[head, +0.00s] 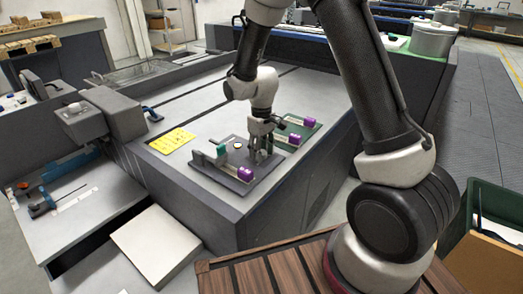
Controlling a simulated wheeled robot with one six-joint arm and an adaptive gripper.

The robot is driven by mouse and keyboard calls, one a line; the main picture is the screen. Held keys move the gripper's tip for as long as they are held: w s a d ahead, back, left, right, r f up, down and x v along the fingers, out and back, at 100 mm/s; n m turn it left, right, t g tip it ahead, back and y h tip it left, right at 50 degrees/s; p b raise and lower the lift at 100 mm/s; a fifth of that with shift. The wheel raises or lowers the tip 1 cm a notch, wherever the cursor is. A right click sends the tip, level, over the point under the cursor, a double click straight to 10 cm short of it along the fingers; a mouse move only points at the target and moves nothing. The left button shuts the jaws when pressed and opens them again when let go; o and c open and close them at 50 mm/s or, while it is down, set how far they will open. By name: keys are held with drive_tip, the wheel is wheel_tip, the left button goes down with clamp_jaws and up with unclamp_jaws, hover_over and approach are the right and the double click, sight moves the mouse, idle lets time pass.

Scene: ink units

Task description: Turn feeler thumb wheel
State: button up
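My gripper (260,155) points down over a dark grey plate (262,172) on top of the grey cabinet. Its fingertips are low, at or just above the plate. The fingers are small and dark here, and I cannot tell whether they touch anything. On the plate near the gripper are a purple block (245,174), a teal block (221,151) and a small round blue-and-yellow piece (238,145). Behind and to the right is a green plate (302,130) with two more purple blocks (294,139). I cannot tell which piece is the feeler thumb wheel; the gripper may hide it.
A yellow label sheet (172,140) lies left of the plate on the cabinet top (190,158). A dark grey machine head (115,112) stands at the left edge. A lower shelf with tools (45,205) is at left, a green bin (490,240) at right.

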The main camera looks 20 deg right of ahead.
drive_tip(key=c, duration=0.5)
drive_tip(key=m, duration=0.4)
drive_tip(key=o, duration=1)
drive_tip(key=shift+o, duration=0.2)
wheel_tip(320, 180, up, 12)
idle(0.5)
